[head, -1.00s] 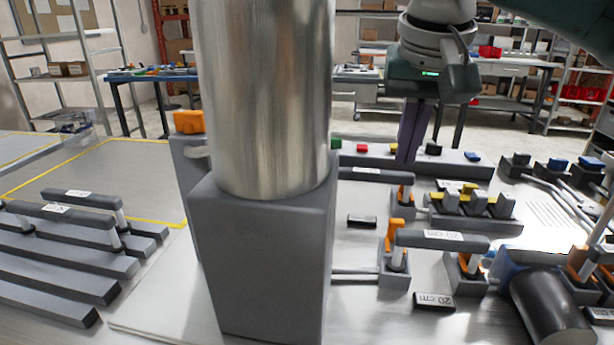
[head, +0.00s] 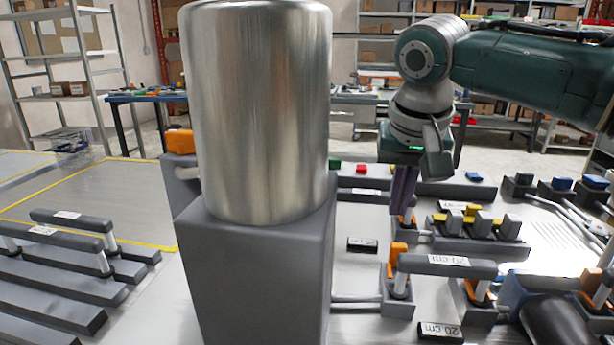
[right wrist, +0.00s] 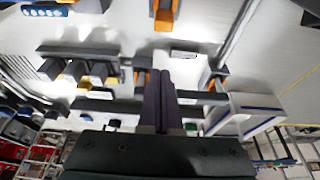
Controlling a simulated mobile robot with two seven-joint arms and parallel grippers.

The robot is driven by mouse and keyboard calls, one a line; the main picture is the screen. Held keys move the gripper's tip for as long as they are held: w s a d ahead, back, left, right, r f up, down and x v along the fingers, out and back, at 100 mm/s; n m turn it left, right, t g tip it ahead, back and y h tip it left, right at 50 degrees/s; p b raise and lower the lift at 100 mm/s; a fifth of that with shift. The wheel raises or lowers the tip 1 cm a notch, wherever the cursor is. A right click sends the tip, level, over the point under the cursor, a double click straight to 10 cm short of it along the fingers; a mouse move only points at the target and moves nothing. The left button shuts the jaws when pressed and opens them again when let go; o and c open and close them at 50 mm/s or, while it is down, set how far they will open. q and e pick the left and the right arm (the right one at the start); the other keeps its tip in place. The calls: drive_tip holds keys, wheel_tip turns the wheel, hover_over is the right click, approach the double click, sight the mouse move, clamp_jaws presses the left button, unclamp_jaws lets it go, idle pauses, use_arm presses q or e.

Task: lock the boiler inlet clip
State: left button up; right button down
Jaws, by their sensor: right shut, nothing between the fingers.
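The boiler, a shiny metal cylinder (head: 258,110), stands on a grey block (head: 255,275). An orange clip (head: 180,141) sits on a grey post left of it, partly hidden by the cylinder. Right of the block, a thin pipe leads to a grey holder with an upright orange clip (head: 397,258). I cannot tell for sure which clip is the boiler inlet's. My right gripper (head: 402,208) points down, shut and empty, behind that right-hand clip, close to the back pipe row. In the right wrist view its fingers (right wrist: 161,78) are together, above the pipe row. My left gripper is not in view.
Yellow-and-grey blocks (head: 475,222) stand right of my gripper. A dark rounded cylinder (head: 560,325) is at the lower right. Grey rails (head: 60,290) lie at the left.

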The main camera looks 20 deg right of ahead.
sight(396, 275)
drive_tip(key=x, duration=0.3)
drive_tip(key=shift+b, duration=0.35)
drive_tip(key=shift+s+a+p, duration=0.1)
drive_tip(key=shift+s+p, duration=0.05)
drive_tip(key=shift+p, duration=0.2)
drive_tip(key=shift+s+a+r, duration=0.1)
drive_tip(key=shift+s+a, duration=0.1)
drive_tip(key=shift+s, duration=0.2)
drive_tip(key=shift+s+a+p, duration=0.35)
drive_tip(key=shift+s+p, duration=0.05)
drive_tip(key=shift+s, duration=0.2)
drive_tip(key=shift+s+a+p, duration=0.35)
drive_tip(key=shift+s, duration=0.2)
drive_tip(key=s+a+p, duration=0.1)
drive_tip(key=s+p, duration=0.1)
drive_tip(key=p, duration=0.1)
drive_tip(key=shift+s+a, duration=0.3)
drive_tip(key=shift+a, duration=0.05)
